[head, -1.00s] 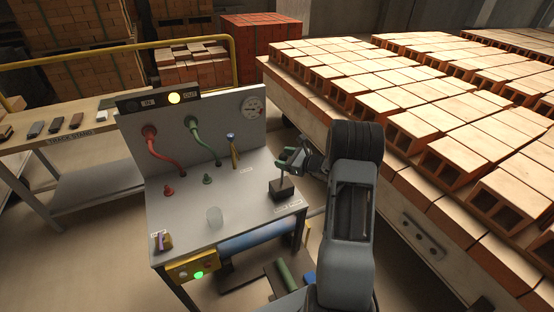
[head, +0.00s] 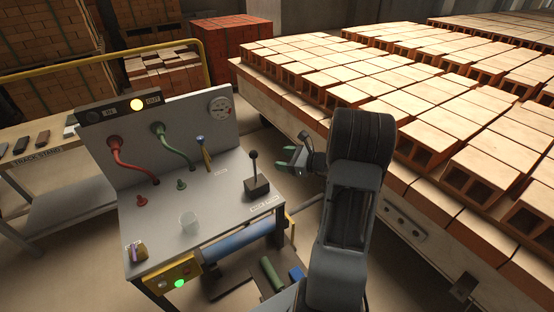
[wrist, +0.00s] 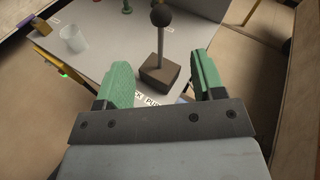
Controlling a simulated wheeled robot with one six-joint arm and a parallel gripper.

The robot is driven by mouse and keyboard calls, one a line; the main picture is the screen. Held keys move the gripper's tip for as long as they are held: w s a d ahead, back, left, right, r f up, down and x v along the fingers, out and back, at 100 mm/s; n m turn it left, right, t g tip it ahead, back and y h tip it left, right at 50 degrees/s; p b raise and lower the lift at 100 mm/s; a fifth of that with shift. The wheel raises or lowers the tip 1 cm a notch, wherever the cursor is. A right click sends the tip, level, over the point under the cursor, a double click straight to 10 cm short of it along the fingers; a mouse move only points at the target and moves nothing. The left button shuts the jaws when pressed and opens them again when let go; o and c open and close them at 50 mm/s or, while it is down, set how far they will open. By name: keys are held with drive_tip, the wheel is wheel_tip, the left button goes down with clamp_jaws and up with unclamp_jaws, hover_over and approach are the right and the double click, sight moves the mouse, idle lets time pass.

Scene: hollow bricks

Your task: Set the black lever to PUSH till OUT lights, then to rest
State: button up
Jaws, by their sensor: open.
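The black lever (head: 254,166) stands about upright on its dark block at the right front of the grey bench. It also shows in the wrist view (wrist: 161,40), its round knob at the top. My gripper (head: 293,162) is open and empty, to the right of the lever and apart from it. In the wrist view its green fingers (wrist: 162,72) are spread, with the lever's block beyond them. A label reading PUSH (wrist: 155,101) is partly hidden by the gripper. On the lamp panel, the yellow lamp (head: 137,104) beside OUT is lit; the IN lamp (head: 93,116) is dark.
A large brick stack (head: 440,110) fills the right.

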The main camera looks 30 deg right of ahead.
drive_tip(key=shift+v, duration=0.8)
drive_tip(key=s+a+f+n+g+h, duration=0.2)
drive_tip(key=s+a+n+g+h, duration=0.1)
drive_tip(key=s+a+n+g, duration=1)
drive_tip(key=s+a+r+n+t+h, duration=0.1)
drive_tip(key=a+r+n+t+h, duration=0.1)
drive_tip(key=n, duration=0.5)
drive_tip(key=s+a+r+n+t+h, duration=0.2)
drive_tip(key=a+r+n+h, duration=0.1)
drive_tip(key=r+n, duration=0.4)
drive_tip(key=shift+s+a+r+h, duration=0.15)
drive_tip(key=shift+s+a+h, duration=0.15)
drive_tip(key=shift+a, duration=0.3)
